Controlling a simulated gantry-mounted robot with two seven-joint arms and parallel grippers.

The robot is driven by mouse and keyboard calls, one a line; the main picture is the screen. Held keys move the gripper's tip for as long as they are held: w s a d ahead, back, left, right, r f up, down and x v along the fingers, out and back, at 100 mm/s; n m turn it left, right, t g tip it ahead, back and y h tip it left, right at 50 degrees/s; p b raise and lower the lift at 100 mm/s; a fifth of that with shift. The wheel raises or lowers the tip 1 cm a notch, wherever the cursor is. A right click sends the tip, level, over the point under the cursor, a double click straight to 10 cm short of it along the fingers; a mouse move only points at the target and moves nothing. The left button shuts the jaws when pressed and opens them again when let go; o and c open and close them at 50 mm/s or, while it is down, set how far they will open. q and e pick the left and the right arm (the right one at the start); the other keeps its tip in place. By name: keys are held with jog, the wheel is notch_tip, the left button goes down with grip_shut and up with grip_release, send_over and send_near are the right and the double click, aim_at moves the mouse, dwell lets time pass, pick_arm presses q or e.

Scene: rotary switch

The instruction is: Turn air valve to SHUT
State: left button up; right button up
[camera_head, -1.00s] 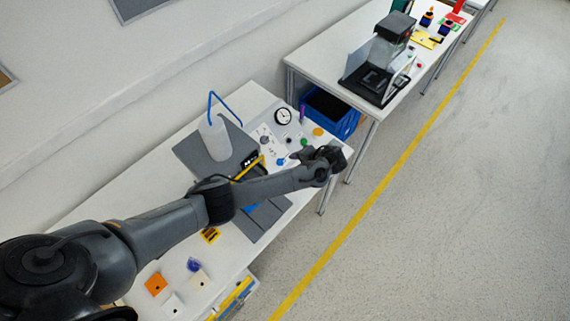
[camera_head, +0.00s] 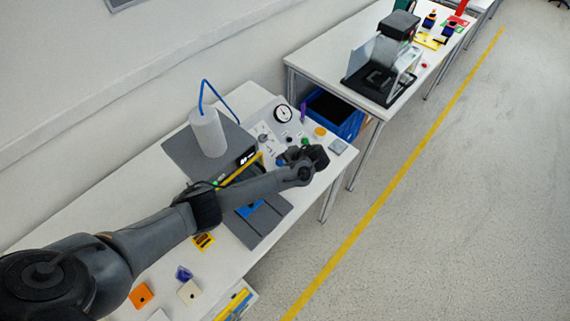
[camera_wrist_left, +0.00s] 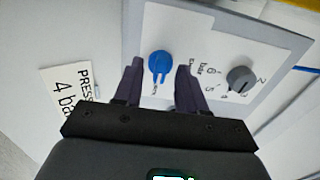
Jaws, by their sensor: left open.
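The air valve appears to be the blue knob (camera_wrist_left: 160,65) on a pale panel (camera_wrist_left: 200,35) in the wrist view. Its narrow handle points down in the picture toward small print that I cannot read fully. In the head view the blue knob (camera_head: 280,162) shows at the left side of my gripper. My left gripper (camera_wrist_left: 158,73) is open, with one dark finger on each side of the knob in the wrist view. I see no contact, and the gap in depth is unclear. It also shows over the panel in the head view (camera_head: 291,155). My right gripper is out of view.
A grey numbered dial (camera_wrist_left: 240,77) sits right of the blue knob. A sign (camera_wrist_left: 70,92) reading "4 ba" lies at left.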

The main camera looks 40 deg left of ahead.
pick_arm(q)
grip_shut()
dwell(0.3)
jog(key=n+p, duration=0.2)
jog(key=n, duration=0.2)
jog(key=shift+r, duration=0.1)
jog(key=n+p, duration=0.2)
jog(key=n, duration=0.2)
jog(key=shift+n, duration=0.3)
jog(key=n, duration=0.4)
jog(key=shift+n, duration=0.3)
jog(key=n+b, duration=0.1)
jog(key=n, duration=0.3)
jog(key=shift+n, duration=0.3)
